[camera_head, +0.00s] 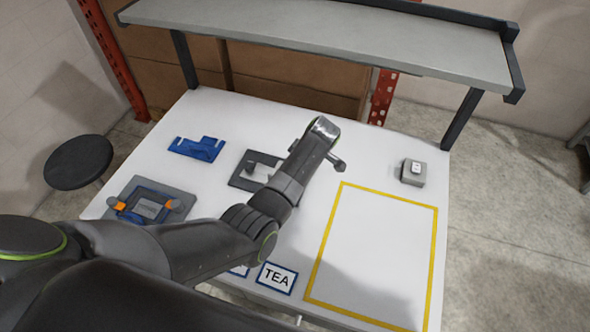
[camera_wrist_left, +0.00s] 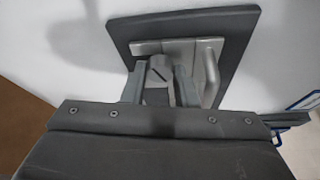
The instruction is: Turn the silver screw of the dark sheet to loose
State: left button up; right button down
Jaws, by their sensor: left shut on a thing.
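The dark sheet (camera_head: 240,183) lies flat on the white table, left of the middle in the head view, partly covered by my left arm. In the left wrist view the dark sheet (camera_wrist_left: 236,28) carries a grey plate with a bar handle (camera_wrist_left: 211,78) on its right. The silver screw (camera_wrist_left: 158,70) shows as a grey head with a dark slot, set at a slant. My left gripper (camera_wrist_left: 158,82) is shut on the screw, one finger on each side. In the head view the fingertips and screw are hidden behind my arm. My right gripper is in neither view.
A blue bracket (camera_head: 197,148) and a grey plate with orange parts (camera_head: 176,203) lie to the left. A TEA label (camera_head: 277,278) is in front. A yellow outline (camera_head: 388,195) encloses bare table; a grey button box (camera_head: 413,173) stands behind it. A shelf (camera_head: 330,35) spans the back.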

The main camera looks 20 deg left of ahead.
pick_arm(q)
jog(key=shift+s+f+n+g+b, duration=0.1)
jog(key=shift+f+n+g+b, duration=0.25)
jog(key=shift+n, duration=0.45)
jog(key=shift+s+f+n+g+b, duration=0.1)
jog(key=shift+n+g+b, duration=0.25)
jog(key=shift+n+b, duration=0.35)
jog(key=shift+n, duration=0.3)
jog(key=shift+r, duration=0.1)
jog(key=o, duration=1)
jog(key=shift+w, duration=0.15)
jog(key=shift+c, duration=0.2)
jog(key=shift+o, duration=0.3)
jog(key=shift+r, duration=0.1)
jog(key=shift+w, duration=0.1)
jog(key=shift+r, duration=0.1)
